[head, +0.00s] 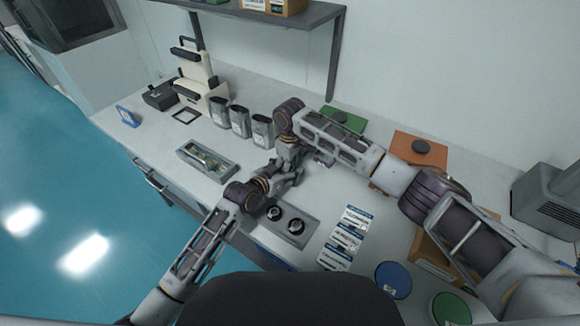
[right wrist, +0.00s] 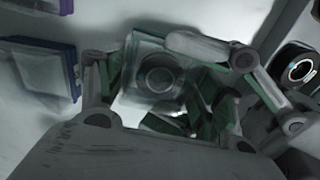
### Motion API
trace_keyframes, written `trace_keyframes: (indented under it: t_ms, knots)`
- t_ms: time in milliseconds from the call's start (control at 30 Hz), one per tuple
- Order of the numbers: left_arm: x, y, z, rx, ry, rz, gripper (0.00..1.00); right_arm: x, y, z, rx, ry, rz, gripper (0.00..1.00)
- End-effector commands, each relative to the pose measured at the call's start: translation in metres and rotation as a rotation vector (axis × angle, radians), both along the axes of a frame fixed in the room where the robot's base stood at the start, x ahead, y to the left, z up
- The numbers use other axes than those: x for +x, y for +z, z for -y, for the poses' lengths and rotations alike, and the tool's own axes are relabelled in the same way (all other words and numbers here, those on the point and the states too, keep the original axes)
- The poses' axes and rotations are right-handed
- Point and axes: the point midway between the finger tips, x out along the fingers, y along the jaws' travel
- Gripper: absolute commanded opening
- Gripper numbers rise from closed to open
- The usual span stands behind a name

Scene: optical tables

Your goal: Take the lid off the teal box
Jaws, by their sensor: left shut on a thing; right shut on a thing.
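In the head view my right gripper (head: 289,158) points down, close above my left gripper (head: 283,180), over the middle of the table. The right wrist view shows a pale, greenish, see-through lid (right wrist: 158,76) with a dark round knob between my right fingers, which are shut on it. Green surfaces show around it, partly hidden by finger links. My left gripper is shut, seemingly on the teal box. In the head view the grippers and arms hide the teal box almost wholly. I cannot tell whether lid and box are apart.
A grey block with two round sockets (head: 270,213) lies just in front of the grippers. Several grey canisters (head: 240,122) and a grey tray (head: 207,163) stand left. Labelled cards (head: 346,240) lie right.

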Motion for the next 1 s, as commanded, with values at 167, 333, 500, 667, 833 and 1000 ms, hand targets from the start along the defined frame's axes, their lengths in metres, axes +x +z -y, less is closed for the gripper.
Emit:
trace_keyframes:
  t_ms: [167,333,500,667,833,1000]
  knots:
    - [0.000,0.000,0.000,0.001,0.000,-0.001,0.24,0.000,0.002,0.000,0.000,0.000,0.000,0.39]
    - [0.000,-0.001,0.000,0.002,0.001,-0.001,0.24,0.000,0.007,0.000,0.000,0.000,0.000,0.39]
    - [0.000,-0.003,-0.001,0.005,0.001,-0.004,0.24,0.000,0.012,-0.001,0.002,0.001,0.000,0.39]
    - [-0.001,-0.006,-0.002,0.009,0.002,-0.008,0.24,0.000,0.018,-0.002,0.005,0.003,0.001,0.39]
    - [-0.001,-0.007,-0.003,0.012,0.002,-0.011,0.24,0.000,0.024,-0.004,0.007,0.005,0.002,0.39]
    - [-0.002,-0.008,-0.004,0.014,0.002,-0.012,0.24,0.000,0.027,-0.004,0.007,0.005,0.002,0.39]
